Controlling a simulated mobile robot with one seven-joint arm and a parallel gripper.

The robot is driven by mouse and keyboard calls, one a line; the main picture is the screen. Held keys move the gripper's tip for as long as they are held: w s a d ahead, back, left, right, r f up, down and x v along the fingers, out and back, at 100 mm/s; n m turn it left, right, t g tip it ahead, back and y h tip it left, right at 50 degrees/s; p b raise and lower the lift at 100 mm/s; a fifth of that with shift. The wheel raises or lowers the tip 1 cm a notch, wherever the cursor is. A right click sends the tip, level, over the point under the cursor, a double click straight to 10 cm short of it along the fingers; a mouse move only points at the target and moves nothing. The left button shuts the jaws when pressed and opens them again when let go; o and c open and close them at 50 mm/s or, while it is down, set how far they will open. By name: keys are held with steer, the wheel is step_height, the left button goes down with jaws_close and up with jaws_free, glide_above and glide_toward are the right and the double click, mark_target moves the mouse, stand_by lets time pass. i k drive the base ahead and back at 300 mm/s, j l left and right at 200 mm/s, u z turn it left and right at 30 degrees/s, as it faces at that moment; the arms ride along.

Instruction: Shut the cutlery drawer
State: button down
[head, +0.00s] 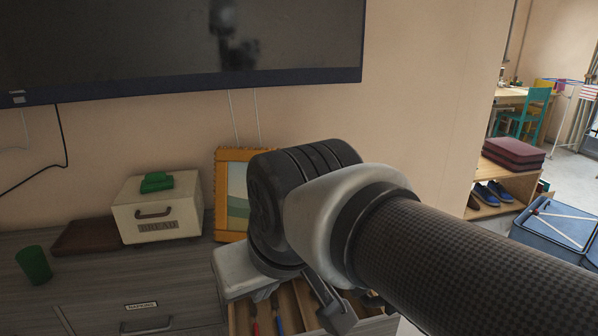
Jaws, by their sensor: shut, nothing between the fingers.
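The cutlery drawer (291,314) stands open at the bottom centre, below and partly behind my arm. Its wooden compartments show, with a red-handled and a blue-handled piece of cutlery (279,325) in them. Its front face is out of frame or hidden. My gripper (337,315) hangs over the open drawer at the lower centre, shut and empty. My wrist hides part of the drawer and cabinet, and I cannot tell whether the gripper touches the drawer.
A grey wooden cabinet (90,280) carries a bread box (158,222) with a green cloth (156,182), a green cup (34,264) and a picture frame (233,184). A labelled drawer (142,318) at left looks shut. A shelf with shoes (490,194) stands right.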

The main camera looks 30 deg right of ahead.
mark_target(297, 311)
steer(key=k+l, duration=0.2)
steer(key=l, duration=0.15)
steer(key=k+l, duration=0.15)
steer(key=l, duration=0.2)
steer(key=k+l, duration=0.2)
steer(key=l, duration=0.15)
steer(key=j, duration=0.1)
steer(key=u, duration=0.05)
